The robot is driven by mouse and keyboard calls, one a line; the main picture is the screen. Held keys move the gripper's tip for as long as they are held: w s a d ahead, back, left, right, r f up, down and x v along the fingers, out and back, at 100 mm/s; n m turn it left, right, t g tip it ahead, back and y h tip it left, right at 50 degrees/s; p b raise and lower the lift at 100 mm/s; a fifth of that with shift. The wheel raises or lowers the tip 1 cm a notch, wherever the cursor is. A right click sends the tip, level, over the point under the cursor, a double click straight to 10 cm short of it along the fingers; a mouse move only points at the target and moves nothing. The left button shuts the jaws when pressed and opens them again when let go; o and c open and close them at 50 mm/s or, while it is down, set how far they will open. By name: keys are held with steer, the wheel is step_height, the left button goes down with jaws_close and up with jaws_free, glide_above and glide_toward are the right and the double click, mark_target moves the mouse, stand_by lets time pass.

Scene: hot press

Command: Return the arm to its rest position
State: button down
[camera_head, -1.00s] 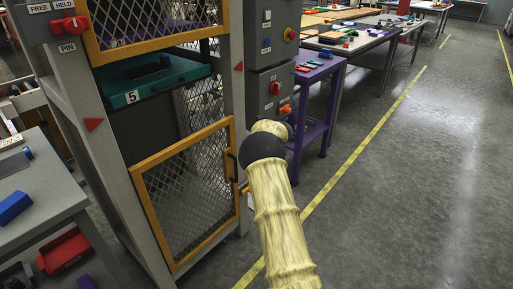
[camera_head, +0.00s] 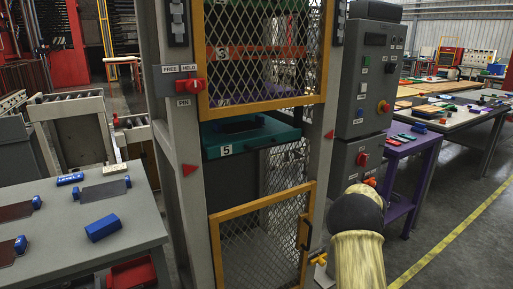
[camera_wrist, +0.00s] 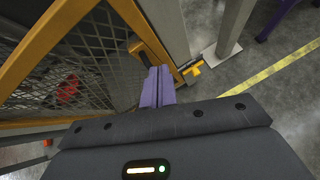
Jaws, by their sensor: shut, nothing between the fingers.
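My gripper (camera_wrist: 158,86) shows in the wrist view with its two purple fingers together and nothing between them. It points toward the lower mesh door (camera_wrist: 100,75) with the orange frame, near its dark handle. I cannot tell whether the fingers touch the door. In the head view my arm rises at the lower right, in front of the press's right post, and hides the gripper. The lower mesh door (camera_head: 262,240) looks closed there.
The press frame (camera_head: 178,150) stands at the centre, with a control box (camera_head: 372,75) on its right. A grey table (camera_head: 100,215) with blue-ended plates is at the left, a purple table (camera_head: 412,143) at the right. Open floor with a yellow line (camera_head: 440,250) lies at the lower right.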

steer(key=s+a+r+m+t+h, duration=0.1)
steer(key=s+a+r+m+h, duration=0.15)
steer(key=s+m, duration=0.45)
steer(key=s+a+r+m+h, duration=0.15)
steer(key=r+m, duration=0.25)
steer(key=m, duration=0.7)
steer(key=s+a+f+m+g, duration=0.25)
steer(key=s+a+m, duration=0.3)
steer(key=s, duration=0.55)
steer(key=s+a+f+m+g+y, duration=0.1)
steer(key=s+a+m+g, duration=0.25)
steer(key=s+m, duration=0.5)
steer(key=s+a+f+m+g, duration=0.2)
steer(key=s+a+m, duration=0.3)
steer(key=s, duration=0.8)
steer(key=w+p+v, duration=0.2)
steer(key=p+v, duration=1)
steer(key=w+r+p+v, duration=0.1)
steer(key=w+p+v, duration=0.2)
steer(key=p+v, duration=0.9)
steer(key=shift+w+r+p, duration=0.25)
steer(key=shift+r+p, duration=0.15)
steer(key=shift+p, duration=0.15)
steer(key=shift+d, duration=0.1)
